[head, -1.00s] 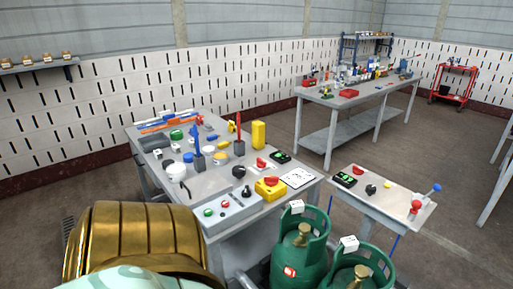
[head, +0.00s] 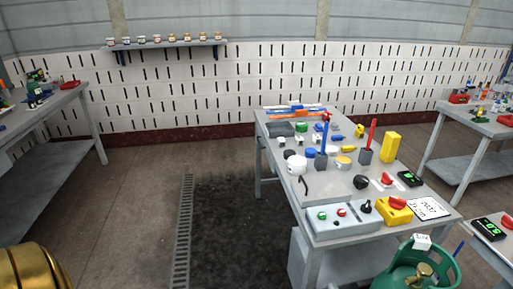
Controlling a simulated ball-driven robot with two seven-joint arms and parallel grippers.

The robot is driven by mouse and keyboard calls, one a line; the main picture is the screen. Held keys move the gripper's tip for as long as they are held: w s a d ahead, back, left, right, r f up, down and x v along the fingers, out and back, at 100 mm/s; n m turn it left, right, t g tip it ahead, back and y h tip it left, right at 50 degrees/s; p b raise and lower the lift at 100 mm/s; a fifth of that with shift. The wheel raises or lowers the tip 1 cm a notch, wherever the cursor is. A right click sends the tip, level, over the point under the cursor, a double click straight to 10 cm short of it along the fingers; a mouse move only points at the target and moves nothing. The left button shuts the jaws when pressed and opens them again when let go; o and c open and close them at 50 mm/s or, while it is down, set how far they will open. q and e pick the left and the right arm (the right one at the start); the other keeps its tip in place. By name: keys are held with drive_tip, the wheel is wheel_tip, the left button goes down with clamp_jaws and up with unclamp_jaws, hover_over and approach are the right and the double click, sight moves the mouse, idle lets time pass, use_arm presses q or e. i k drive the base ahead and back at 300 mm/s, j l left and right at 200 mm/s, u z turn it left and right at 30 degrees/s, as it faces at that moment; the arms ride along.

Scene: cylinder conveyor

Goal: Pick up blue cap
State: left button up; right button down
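A small blue round piece (head: 308,153), which looks like a cap, sits on the grey worktable (head: 345,176) among other small parts, just behind a white round pot (head: 296,165). Other blue items lie close by, so I cannot be sure which one is the blue cap. Neither of my grippers shows in the head view.
A yellow block (head: 389,147), a red upright tool (head: 372,134) and a grey control box (head: 343,215) crowd the table. A green gas cylinder (head: 418,265) stands at its front right. Floor to the left is open, with a long grate (head: 184,230).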

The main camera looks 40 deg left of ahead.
sight(310, 152)
drive_tip(key=u, duration=0.75)
drive_tip(key=i+j, duration=0.15)
drive_tip(key=j, duration=0.2)
drive_tip(key=i+j+z, duration=0.15)
drive_tip(key=j, duration=0.2)
drive_tip(key=i+j, duration=0.15)
drive_tip(key=j, duration=0.2)
drive_tip(key=i+j+z, duration=0.1)
drive_tip(key=j, duration=0.25)
drive_tip(key=i+j+z, duration=0.15)
drive_tip(key=i+j, duration=0.2)
drive_tip(key=i+j+z, duration=0.2)
drive_tip(key=i+j, duration=0.15)
drive_tip(key=i+j+z, duration=0.15)
drive_tip(key=i+j, duration=0.15)
drive_tip(key=j, duration=0.25)
